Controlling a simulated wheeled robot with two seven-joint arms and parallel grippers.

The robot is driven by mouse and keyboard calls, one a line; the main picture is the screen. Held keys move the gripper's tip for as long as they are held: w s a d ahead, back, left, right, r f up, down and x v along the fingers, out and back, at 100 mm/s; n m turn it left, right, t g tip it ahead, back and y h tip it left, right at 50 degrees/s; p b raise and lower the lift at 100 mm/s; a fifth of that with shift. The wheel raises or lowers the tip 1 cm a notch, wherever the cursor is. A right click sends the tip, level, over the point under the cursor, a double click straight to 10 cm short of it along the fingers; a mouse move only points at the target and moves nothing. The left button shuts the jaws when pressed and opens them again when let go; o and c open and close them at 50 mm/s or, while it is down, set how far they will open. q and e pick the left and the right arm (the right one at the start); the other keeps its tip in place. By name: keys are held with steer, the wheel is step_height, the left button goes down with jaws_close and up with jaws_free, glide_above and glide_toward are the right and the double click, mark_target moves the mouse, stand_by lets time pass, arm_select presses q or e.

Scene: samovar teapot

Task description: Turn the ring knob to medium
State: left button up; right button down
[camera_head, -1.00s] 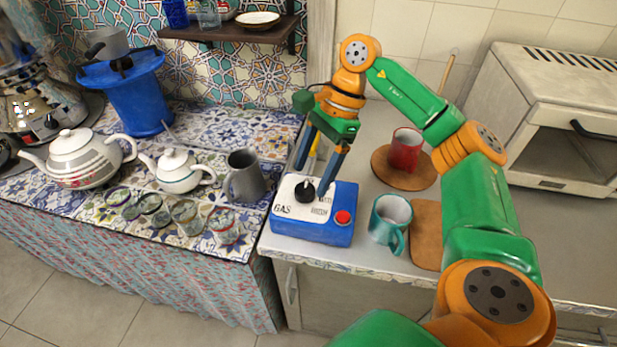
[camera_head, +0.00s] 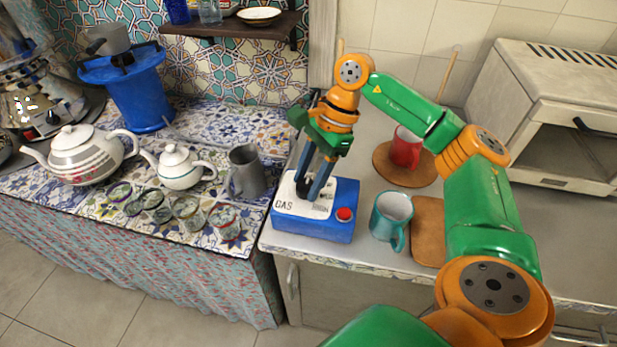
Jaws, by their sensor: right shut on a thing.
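The blue gas box (camera_head: 318,230) with a white top labelled GAS stands at the front left of the right counter. Its black ring knob (camera_head: 304,187) is on the white top, partly hidden by my fingers. My right gripper (camera_head: 306,190) points down from above and is shut on the knob. The knob's pointer and the setting marks around it are too covered to read. A red button (camera_head: 344,214) sits on the box's right corner. My left gripper is not in view.
A teal mug (camera_head: 390,220) stands just right of the box, near a wooden board (camera_head: 428,232). A red mug (camera_head: 406,148) is on a round board behind. A grey mug (camera_head: 246,172), two teapots and several glasses stand on the tiled counter at left.

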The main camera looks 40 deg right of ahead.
steer(key=m+b, duration=0.1)
steer(key=m, duration=0.1)
steer(key=m+t+b, duration=0.1)
steer(key=m, duration=0.1)
steer(key=shift+s+f+t, duration=0.1)
steer(key=shift+s+t, duration=0.05)
steer(key=shift+t, duration=0.15)
steer(key=m+t+h+b, duration=0.1)
steer(key=m, duration=0.3)
steer(key=shift+s+a+m, duration=0.1)
steer(key=shift+m, duration=0.2)
steer(key=m+t+h, duration=0.1)
steer(key=m+h, duration=0.1)
steer(key=m, duration=0.2)
steer(key=shift+a+b, duration=0.15)
steer(key=shift+b, duration=0.25)
steer(key=m, duration=0.2)
steer(key=m+h, duration=0.1)
steer(key=m, duration=0.1)
steer(key=shift+m+h, duration=0.3)
